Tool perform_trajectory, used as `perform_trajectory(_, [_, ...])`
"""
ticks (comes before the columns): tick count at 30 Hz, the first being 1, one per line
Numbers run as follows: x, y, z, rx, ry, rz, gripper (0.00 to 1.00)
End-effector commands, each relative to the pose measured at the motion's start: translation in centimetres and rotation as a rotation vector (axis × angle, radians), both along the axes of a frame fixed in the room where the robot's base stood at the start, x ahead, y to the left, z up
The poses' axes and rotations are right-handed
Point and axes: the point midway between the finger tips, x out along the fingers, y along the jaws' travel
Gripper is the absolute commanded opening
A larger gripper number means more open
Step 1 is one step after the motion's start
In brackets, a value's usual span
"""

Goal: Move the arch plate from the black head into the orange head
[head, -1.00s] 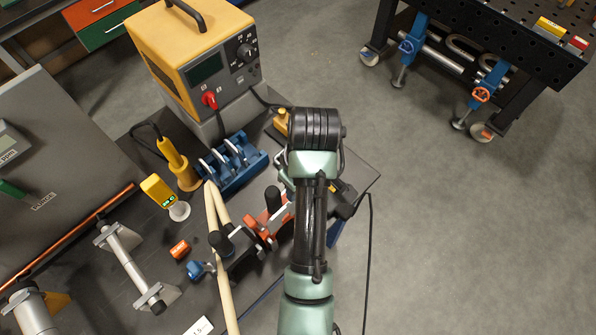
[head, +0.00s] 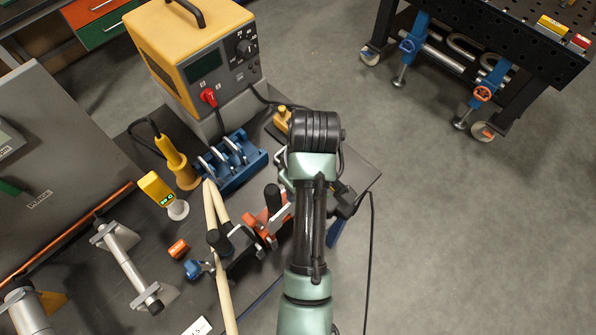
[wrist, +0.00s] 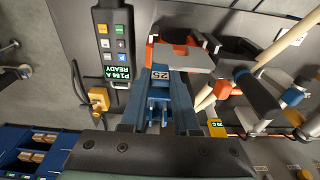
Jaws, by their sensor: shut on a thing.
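In the wrist view my gripper (wrist: 162,76) is shut on the arch plate (wrist: 185,57), a flat pale grey piece across the fingertips. The orange head (wrist: 181,39) lies just past the plate, which partly covers it. I cannot tell whether the plate sits in it or only over it. The black head (wrist: 236,49) is to the right of it, with a black handle. In the head view the orange head (head: 259,228) and the black head (head: 240,246) sit side by side on the bench. My arm hides the gripper and plate there.
A blue rack (head: 234,164) holding several pieces and a yellow machine (head: 189,55) stand behind the heads. Long wooden handles (head: 212,205) lie left of them. A control panel (wrist: 114,44) reading READY shows in the wrist view. Open floor lies right of the bench.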

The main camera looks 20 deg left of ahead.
Motion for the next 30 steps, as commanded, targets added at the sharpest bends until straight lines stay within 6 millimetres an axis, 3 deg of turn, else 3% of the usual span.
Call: perform_trajectory(30, [0.0,0.0,-3.7,-0.001,0.001,0.0,0.0])
